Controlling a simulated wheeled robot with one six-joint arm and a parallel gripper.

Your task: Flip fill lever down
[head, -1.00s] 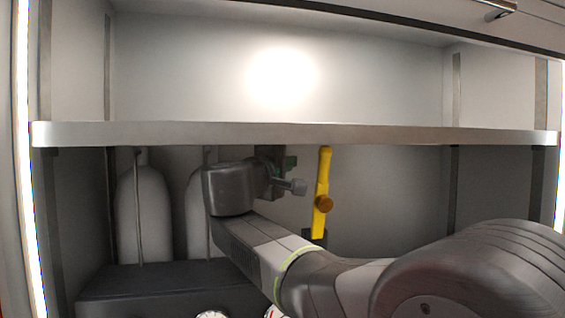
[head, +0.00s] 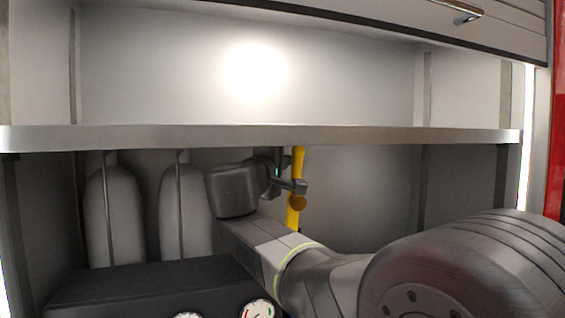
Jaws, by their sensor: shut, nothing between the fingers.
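The yellow lever (head: 297,163) stands upright below the shelf, leaning slightly, with a brown-orange round pivot (head: 298,203) at its lower middle. My gripper (head: 298,187) is shut and empty. In the picture its tip overlaps the lever just above the pivot. I cannot tell whether it touches the lever or is only in front of it. The lever's lower end is partly hidden behind my arm.
A metal shelf (head: 360,138) crosses above the lever and my wrist. Two pale cylinders (head: 112,215) stand at the left behind a black box (head: 150,287). Gauges (head: 257,310) show at the bottom. The space right of the lever is clear.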

